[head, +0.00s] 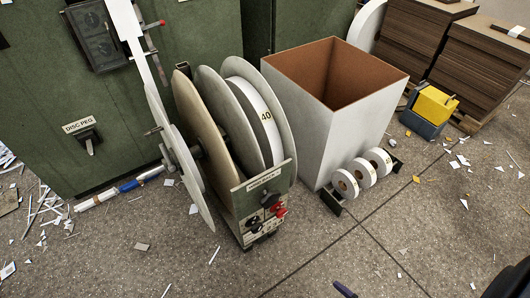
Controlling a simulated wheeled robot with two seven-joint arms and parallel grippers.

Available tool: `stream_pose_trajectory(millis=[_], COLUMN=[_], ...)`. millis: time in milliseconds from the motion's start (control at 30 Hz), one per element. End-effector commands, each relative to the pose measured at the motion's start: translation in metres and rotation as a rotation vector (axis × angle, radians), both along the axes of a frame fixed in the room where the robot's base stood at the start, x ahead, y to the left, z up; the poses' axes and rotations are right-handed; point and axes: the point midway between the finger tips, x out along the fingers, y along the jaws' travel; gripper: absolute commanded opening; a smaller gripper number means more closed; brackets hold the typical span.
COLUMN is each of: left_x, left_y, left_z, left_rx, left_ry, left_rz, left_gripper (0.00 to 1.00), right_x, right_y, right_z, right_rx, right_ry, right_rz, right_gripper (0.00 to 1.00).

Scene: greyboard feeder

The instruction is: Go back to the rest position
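I cannot clearly make out either of my grippers. A dark shape (512,282) cuts into the lower right corner, and a small dark tip (344,290) shows at the bottom edge. I cannot tell what these two belong to. No fingers can be seen open or shut on anything. The greyboard feeder (262,190) stands at the centre with large upright discs (214,110) and a white roll (257,117) between them. Its front has a label and black and red knobs (276,209).
A tall open bin (300,125), brown inside, stands right of the feeder. Several white rolls (346,184) stand before it. A yellow and blue block (430,106) and brown board stacks (427,42) are at right. Green cabinets (60,100) are behind. The scrap-strewn floor (330,250) is mostly open in front.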

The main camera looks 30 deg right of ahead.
Motion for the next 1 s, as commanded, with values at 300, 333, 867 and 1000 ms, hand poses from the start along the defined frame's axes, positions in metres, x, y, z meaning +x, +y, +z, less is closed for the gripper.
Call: stream_pose_trajectory(millis=[300, 333, 867, 1000], left_x=[0.000, 0.000, 0.000, 0.000], left_y=[0.000, 0.000, 0.000, 0.000], left_z=[0.000, 0.000, 0.000, 0.000], left_rx=[0.000, 0.000, 0.000, 0.000], left_ry=[-0.001, -0.001, -0.001, -0.001], left_rz=[0.000, 0.000, 0.000, 0.000], left_gripper=[0.86, 0.86, 0.86, 0.86], right_x=[-0.006, -0.011, -0.183, -0.224], right_y=[-0.046, -0.047, -0.173, -0.148], right_z=[-0.005, -0.009, -0.049, -0.052], right_rx=[-0.136, -0.149, -0.735, -0.719], right_ry=[0.096, 0.133, 1.228, 1.399], right_rz=[0.077, 0.087, 0.206, 0.181], right_gripper=[0.86, 0.86, 0.86, 0.86])
